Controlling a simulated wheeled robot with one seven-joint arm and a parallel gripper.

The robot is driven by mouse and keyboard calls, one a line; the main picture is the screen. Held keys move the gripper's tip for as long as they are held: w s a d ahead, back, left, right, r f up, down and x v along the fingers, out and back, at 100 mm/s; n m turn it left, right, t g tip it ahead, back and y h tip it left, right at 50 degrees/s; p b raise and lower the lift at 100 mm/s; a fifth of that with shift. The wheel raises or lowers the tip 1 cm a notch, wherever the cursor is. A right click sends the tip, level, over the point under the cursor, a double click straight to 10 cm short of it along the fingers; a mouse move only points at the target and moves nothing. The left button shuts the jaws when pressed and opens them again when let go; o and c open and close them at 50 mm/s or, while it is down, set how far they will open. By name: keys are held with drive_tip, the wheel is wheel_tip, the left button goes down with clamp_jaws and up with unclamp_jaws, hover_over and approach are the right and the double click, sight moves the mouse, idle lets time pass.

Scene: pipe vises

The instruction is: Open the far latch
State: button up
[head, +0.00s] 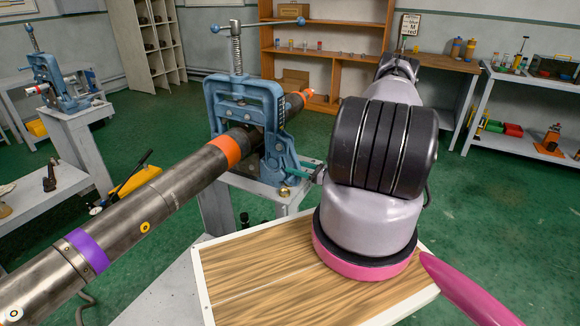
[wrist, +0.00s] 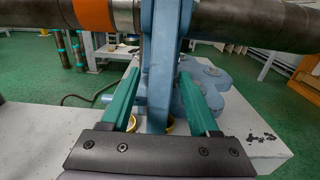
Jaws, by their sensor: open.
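A blue pipe vise (head: 246,105) stands on a pale stand, clamped around a long steel pipe (head: 150,210) with orange and purple bands. Its screw handle is on top. In the wrist view, a blue upright part of the vise (wrist: 160,60) rises between the two green fingers of my gripper (wrist: 158,85), which are apart. I cannot tell whether the fingers touch it, or which part is the latch. In the head view, only a bit of my gripper (head: 308,170) shows beside the vise's lower right side; my arm hides the rest.
A second blue vise (head: 55,80) stands on a stand at the far left. A wooden-topped surface (head: 240,280) lies in front under my arm. A wooden shelf (head: 325,50) stands at the back and a white shelf unit (head: 525,90) at the right. Green floor lies open at the right.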

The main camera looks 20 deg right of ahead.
drive_tip(key=shift+x, duration=1.4)
clamp_jaws()
idle(0.4)
